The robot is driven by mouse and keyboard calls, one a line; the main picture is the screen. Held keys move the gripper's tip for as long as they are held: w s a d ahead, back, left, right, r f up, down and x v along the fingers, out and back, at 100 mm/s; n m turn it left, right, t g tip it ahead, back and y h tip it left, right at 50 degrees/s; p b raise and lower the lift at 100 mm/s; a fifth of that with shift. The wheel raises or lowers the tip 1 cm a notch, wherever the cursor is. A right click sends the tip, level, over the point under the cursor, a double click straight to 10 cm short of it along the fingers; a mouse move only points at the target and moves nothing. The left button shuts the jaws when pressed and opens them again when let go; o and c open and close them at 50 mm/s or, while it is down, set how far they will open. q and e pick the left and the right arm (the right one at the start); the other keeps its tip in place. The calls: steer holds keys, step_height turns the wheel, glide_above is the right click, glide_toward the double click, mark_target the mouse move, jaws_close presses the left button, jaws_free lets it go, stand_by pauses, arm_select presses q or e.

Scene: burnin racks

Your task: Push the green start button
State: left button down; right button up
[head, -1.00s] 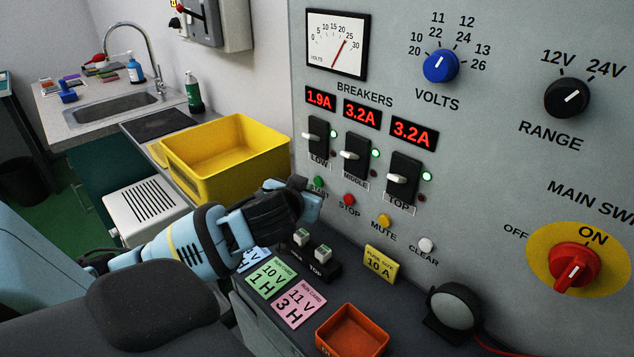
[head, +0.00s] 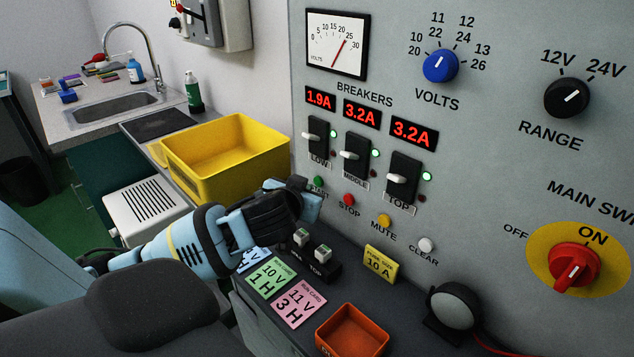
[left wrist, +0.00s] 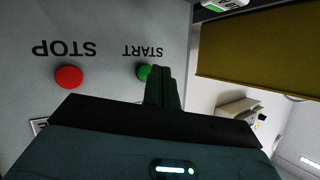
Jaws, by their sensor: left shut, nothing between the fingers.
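The green start button (head: 318,181) is on the grey panel below the LOW breaker, left of the red stop button (head: 348,200). My left gripper (head: 312,198) is shut and empty, with its tip close to the green button. In the left wrist view the panel is upside down. There the shut fingers (left wrist: 163,88) partly cover the green button (left wrist: 144,72), and the red stop button (left wrist: 68,77) is to the left. I cannot tell whether the fingertip touches the green button. My right gripper is not in view.
A yellow bin (head: 225,190) stands just left of the panel behind my left arm. Run cards (head: 300,303), a yellow 10 A card (head: 381,264) and an orange tray (head: 352,330) lie on the ledge below. Mute (head: 384,220) and clear (head: 426,245) buttons are right of stop.

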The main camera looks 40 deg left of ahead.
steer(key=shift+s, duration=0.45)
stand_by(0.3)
arm_select(q)
steer(key=shift+w+r, duration=0.1)
steer(key=shift+w, duration=0.35)
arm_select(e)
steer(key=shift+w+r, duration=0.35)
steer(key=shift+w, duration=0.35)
arm_select(q)
steer(key=shift+w+p, duration=0.25)
steer(key=shift+p, duration=0.05)
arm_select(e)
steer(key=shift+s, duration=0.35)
arm_select(q)
steer(key=shift+w+d, duration=0.1)
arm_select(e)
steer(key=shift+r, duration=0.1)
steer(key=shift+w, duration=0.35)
